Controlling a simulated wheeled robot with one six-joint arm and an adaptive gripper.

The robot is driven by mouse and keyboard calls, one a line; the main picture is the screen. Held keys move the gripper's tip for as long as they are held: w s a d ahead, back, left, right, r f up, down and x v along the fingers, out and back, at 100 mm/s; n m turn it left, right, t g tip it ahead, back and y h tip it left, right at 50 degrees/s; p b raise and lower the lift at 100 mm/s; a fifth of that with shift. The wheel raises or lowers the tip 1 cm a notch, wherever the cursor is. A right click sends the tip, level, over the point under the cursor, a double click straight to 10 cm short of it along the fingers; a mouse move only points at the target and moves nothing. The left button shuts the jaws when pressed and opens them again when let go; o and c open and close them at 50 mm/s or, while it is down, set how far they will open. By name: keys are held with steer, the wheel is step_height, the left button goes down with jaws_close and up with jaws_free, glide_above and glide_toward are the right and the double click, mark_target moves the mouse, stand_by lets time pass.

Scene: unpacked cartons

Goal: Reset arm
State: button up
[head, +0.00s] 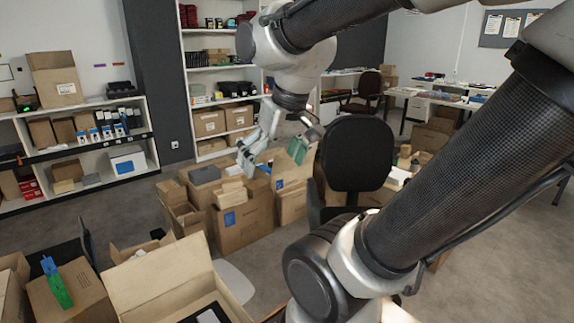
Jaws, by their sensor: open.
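My arm reaches in from the right and top of the head view. My gripper (250,158) hangs from the wrist near the middle of the picture, fingers pointing down and left. It is open, and I see nothing between its fingers. In the picture it overlaps the stacked cartons behind it; I cannot tell how far apart they are.
Stacked cartons (243,222) stand on the floor in the middle. A black office chair (357,153) is right of them. An open carton (155,281) is at the front left. Shelves (140,165) line the left wall. Grey floor is clear at right.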

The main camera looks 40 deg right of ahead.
steer(key=shift+s+d+n+h, duration=0.2)
steer(key=shift+s+d, duration=0.1)
steer(key=shift+s, duration=0.6)
steer(key=shift+s+d+n+h, duration=0.1)
steer(key=shift+s+d+n, duration=0.15)
steer(key=shift+s, duration=0.65)
